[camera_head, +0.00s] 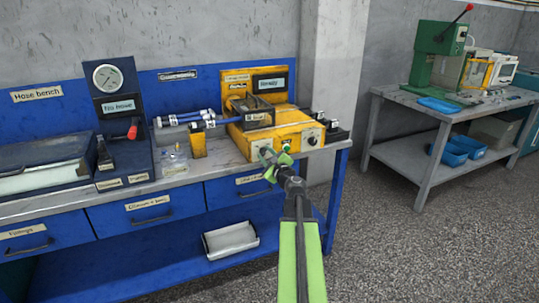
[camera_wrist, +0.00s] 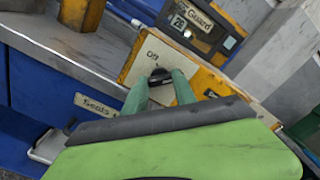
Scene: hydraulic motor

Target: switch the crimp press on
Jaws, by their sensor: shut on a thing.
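The crimp press (camera_head: 300,127) is a yellow machine at the right end of the blue bench. Its upright back panel has a small lit display (camera_head: 271,83) that seems to read "Ready". In the wrist view, a black rotary knob (camera_wrist: 160,76) sits on a pale plate (camera_wrist: 136,66) on the press front, with the word "Off" printed beside it. My gripper (camera_head: 274,156) reaches the press's front face; its green fingers (camera_wrist: 158,88) are shut on the knob, one on each side. The fingers partly cover the knob, so its exact pointing is hard to tell.
A drawer (camera_head: 238,190) is below. The floor (camera_head: 400,250) right of the bench is clear.

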